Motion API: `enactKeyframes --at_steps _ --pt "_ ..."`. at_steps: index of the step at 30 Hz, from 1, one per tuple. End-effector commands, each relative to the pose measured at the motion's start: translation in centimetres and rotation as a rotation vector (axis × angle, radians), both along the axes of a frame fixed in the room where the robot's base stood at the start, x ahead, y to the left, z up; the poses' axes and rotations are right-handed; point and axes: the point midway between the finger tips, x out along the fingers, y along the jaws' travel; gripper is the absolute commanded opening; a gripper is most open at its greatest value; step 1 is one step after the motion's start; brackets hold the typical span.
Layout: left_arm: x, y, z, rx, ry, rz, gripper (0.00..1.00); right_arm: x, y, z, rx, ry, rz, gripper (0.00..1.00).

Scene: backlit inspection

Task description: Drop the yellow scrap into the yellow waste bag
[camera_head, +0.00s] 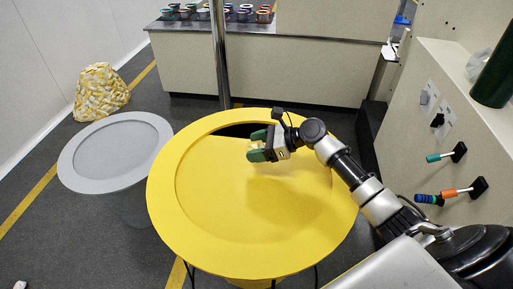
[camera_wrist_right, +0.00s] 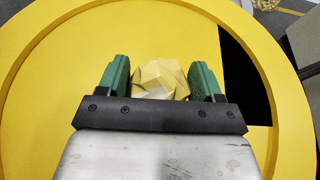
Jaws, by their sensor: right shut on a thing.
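The yellow scrap (camera_wrist_right: 160,78) is a crumpled, faceted yellow lump between the green fingers of my right gripper (camera_wrist_right: 160,80) in the wrist view. My right gripper is shut on it. In the head view the right gripper (camera_head: 258,146) is over the back part of the large round yellow waste bag top (camera_head: 170,205), and I cannot make out the scrap there. This top has a wide rim and a yellow inner surface, with a dark gap (camera_head: 235,130) at its back edge. The gap shows right of the gripper in the wrist view (camera_wrist_right: 243,75). My left gripper is not in view.
A grey round top (camera_head: 75,165) stands left of the yellow one. A yellow-and-white patterned bag (camera_head: 101,92) sits behind it. A metal post (camera_head: 220,60) rises behind the yellow top. A counter (camera_head: 320,65) with several small pots is at the back. A panel with handles (camera_head: 450,150) is at right.

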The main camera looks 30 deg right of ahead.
Motion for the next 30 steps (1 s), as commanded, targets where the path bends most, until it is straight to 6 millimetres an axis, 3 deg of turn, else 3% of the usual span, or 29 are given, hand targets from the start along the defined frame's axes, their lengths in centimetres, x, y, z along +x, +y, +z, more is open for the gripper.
enactKeyframes --at_steps 8,9,14,23,30 --pt "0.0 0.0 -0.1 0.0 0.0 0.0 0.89 0.0 0.0 0.0 0.0 0.0 0.0 0.41" --pt "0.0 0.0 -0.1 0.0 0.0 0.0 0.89 0.0 0.0 0.0 0.0 0.0 0.0 0.72" --pt "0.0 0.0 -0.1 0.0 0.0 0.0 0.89 0.0 0.0 0.0 0.0 0.0 0.0 0.96" --pt "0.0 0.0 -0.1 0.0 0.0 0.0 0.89 -0.1 -0.2 0.0 -0.001 0.001 0.0 0.96" --pt "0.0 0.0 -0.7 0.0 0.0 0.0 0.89 -1.9 -2.8 1.1 -0.003 0.001 -0.002 0.96"
